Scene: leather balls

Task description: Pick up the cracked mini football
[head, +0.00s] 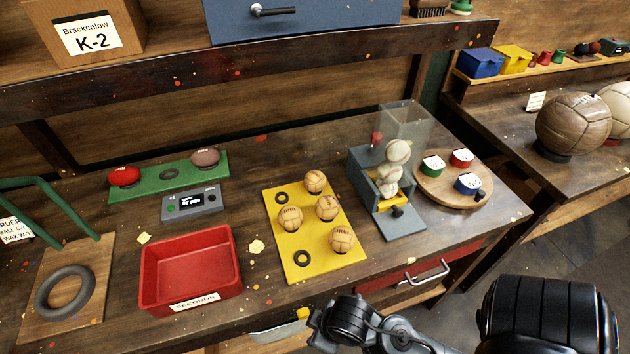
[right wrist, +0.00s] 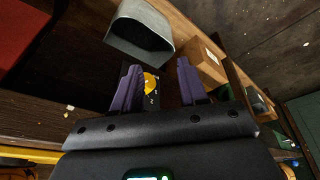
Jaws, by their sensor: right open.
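Several tan stitched mini footballs sit on a yellow board (head: 275,235) in the head view: a back one (head: 315,181), a left one (head: 290,218), a middle one (head: 327,207) and a front one (head: 342,238). All are small, and I cannot tell which is cracked. My right arm comes in at the lower right of the head view, in front of the bench, where its fingers cannot be made out. In the right wrist view my right gripper (right wrist: 157,66) has its two purple fingers apart, with no ball visible between them. My left gripper is not in view.
A red tray (head: 190,312) labelled SECONDS lies left of the board. A shelf edge (head: 240,72) runs above the bench's back.

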